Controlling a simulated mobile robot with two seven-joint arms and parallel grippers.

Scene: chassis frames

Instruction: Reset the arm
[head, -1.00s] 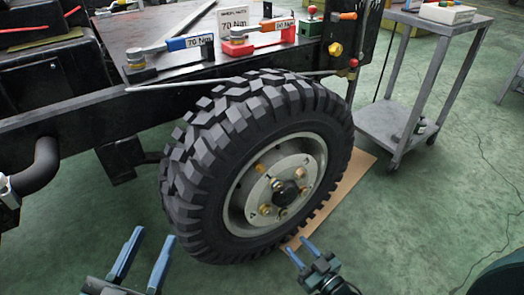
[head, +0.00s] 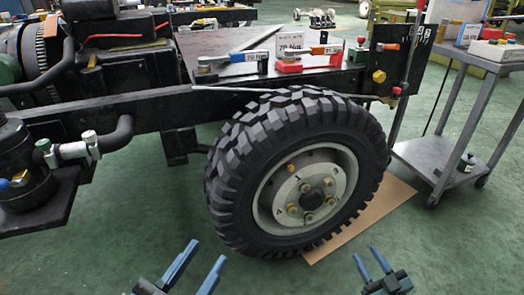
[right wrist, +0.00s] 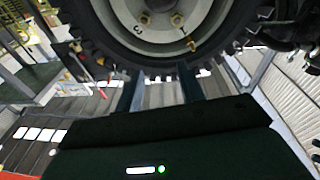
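My left gripper (head: 194,268) is at the bottom of the head view, left of the wheel. Its two blue fingers are spread apart with nothing between them. My right gripper (head: 372,262) is at the bottom, below and right of the wheel. Its blue fingers are apart and empty; they also show in the right wrist view (right wrist: 161,90), pointing toward the tyre. Both grippers are apart from the wheel (head: 300,172), a large black tyre with a silver hub and brass-coloured nuts.
The black chassis frame (head: 120,117) runs across the scene behind the wheel. A grey cart (head: 436,158) stands at the right. Brown cardboard (head: 375,215) lies under the wheel. The green floor in front is open.

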